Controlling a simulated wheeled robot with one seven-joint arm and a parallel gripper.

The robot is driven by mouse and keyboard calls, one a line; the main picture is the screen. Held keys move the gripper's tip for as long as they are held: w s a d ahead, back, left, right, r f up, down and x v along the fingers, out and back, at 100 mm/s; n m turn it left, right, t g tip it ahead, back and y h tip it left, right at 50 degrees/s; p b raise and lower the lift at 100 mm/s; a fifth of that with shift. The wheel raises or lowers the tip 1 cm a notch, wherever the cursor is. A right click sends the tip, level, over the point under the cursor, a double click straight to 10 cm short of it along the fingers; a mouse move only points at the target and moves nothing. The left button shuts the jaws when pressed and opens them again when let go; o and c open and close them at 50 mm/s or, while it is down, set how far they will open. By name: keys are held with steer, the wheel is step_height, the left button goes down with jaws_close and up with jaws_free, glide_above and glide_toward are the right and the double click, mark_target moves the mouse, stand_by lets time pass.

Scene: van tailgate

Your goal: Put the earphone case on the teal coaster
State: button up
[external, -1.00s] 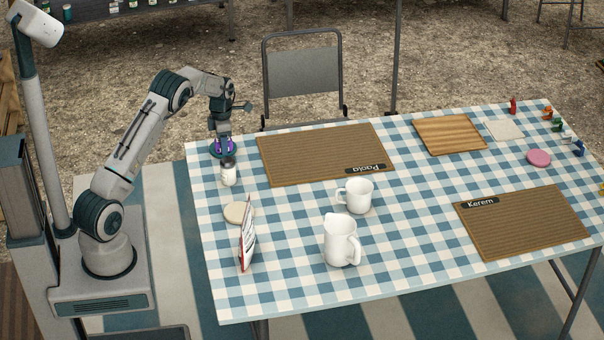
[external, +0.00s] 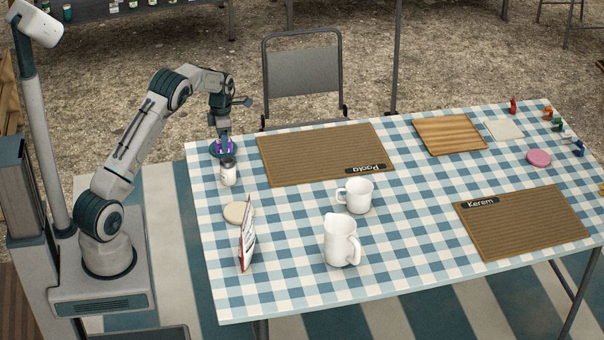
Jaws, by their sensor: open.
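A dark teal-blue round coaster (external: 213,153) lies at the table's far left corner, mostly covered by my gripper. A small purple object (external: 231,150), probably the earphone case, shows low at my fingertips, over the coaster. It is too small and covered to tell whether it touches the coaster. My gripper (external: 223,146) points down there, open, with its fingers close around the purple object.
A white shaker with a dark lid (external: 228,172) stands just in front of the coaster. Paola's placemat (external: 320,153) lies to the right.

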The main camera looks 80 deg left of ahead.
step_height(320, 180, up, 10)
stand_by(0.3)
steer(key=d+r+m+t, duration=0.1)
steer(key=d+r+m, duration=0.4)
steer(key=d, duration=0.5)
steer(key=d+r+m, duration=0.3)
steer(key=d+m, duration=0.4)
steer(key=d, duration=0.3)
steer(key=d+r+m+t, duration=0.1)
steer(key=d+r+m, duration=0.45)
steer(key=d, duration=0.55)
steer(key=s+d+f+m, duration=0.3)
steer(key=s+d+m, duration=1.3)
steer(key=d+m, duration=0.2)
steer(key=shift+d+m+t, duration=0.25)
steer(key=shift+m+t, duration=0.05)
steer(key=shift+m, duration=0.05)
